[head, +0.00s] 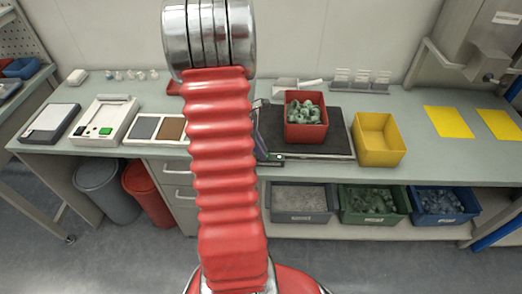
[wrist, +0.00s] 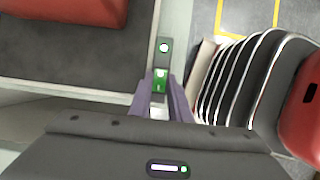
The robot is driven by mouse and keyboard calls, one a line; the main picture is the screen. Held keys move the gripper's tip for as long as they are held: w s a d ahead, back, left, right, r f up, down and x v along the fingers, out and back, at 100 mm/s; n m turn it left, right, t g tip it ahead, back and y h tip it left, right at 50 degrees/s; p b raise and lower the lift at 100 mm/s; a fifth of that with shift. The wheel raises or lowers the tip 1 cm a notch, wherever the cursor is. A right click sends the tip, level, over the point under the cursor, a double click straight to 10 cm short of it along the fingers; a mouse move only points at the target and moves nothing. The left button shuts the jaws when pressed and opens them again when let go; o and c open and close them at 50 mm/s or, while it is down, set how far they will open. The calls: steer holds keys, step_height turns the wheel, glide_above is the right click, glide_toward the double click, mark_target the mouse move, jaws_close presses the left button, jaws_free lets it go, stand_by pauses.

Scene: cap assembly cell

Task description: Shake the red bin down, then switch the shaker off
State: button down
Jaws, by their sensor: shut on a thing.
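The red bin (head: 306,131) stands upright on the dark shaker plate (head: 333,146) and holds a heap of grey-green parts. In the wrist view, a red corner of the bin (wrist: 75,10) shows at the top left, on the dark plate (wrist: 60,55). A green switch (wrist: 160,76) sits on a narrow grey strip beside the plate, with a round white light above it. My gripper (wrist: 160,88) has its two purple-grey fingers shut on the green switch, clear of the bin. In the head view, my arm hides most of the gripper and the switch.
A yellow bin (head: 378,139) stands right of the plate. Grey, green and blue bins (head: 442,203) sit on the shelf below. Left on the bench are a two-pad tray (head: 158,129) and a white device (head: 103,120) with a green button. Yellow mats (head: 448,122) lie at right.

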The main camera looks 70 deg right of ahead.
steer(key=shift+s, duration=0.1)
steer(key=shift+s+t+y, duration=0.15)
steer(key=shift+s+t, duration=0.05)
steer(key=shift+t, duration=0.45)
steer(key=shift+s+t+y, duration=0.15)
steer(key=shift+t, duration=0.5)
steer(key=c, duration=1.6)
jaws_free()
steer(key=shift+d, duration=0.1)
steer(key=shift+c, duration=0.2)
steer(key=shift+r, duration=0.15)
step_height(320, 180, up, 13)
steer(key=w, duration=0.2)
steer(key=shift+a+r, duration=0.2)
steer(key=shift+s, duration=0.1)
